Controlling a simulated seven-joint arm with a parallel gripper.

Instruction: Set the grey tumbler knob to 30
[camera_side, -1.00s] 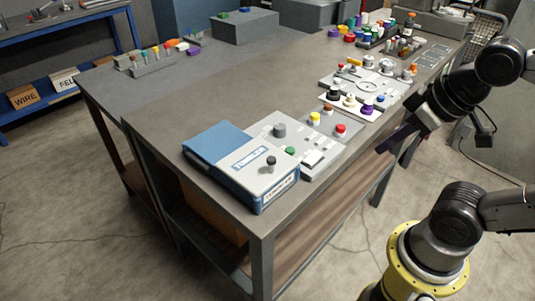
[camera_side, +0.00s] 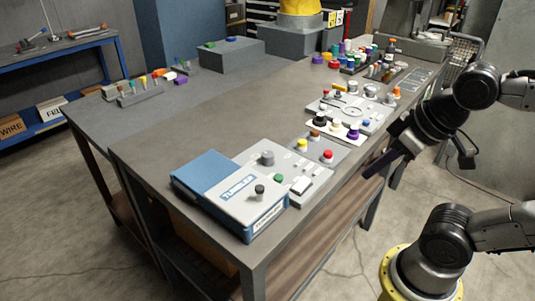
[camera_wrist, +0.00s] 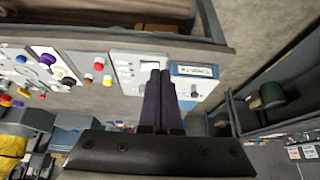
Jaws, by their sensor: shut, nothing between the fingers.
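The blue and white tumbler box (camera_side: 205,178) sits at the table's near corner in the side view, its lettering only partly readable. A dark grey knob (camera_side: 259,191) stands on its pale top; its setting is too small to read. The box also shows in the wrist view (camera_wrist: 207,88), right of the fingers, with a small dark knob (camera_wrist: 194,94). My gripper (camera_side: 368,174) hangs off the table's right edge, apart from the box and touching nothing visible. In the wrist view its dark purple fingers (camera_wrist: 160,72) are together, empty, and hide part of the neighbouring panel.
A grey panel (camera_side: 240,158) beside the box carries another grey knob (camera_side: 267,158), a green button (camera_side: 278,178) and a white switch. Panels with red, yellow, black and purple knobs line the table's right side. The table's left and middle are largely clear.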

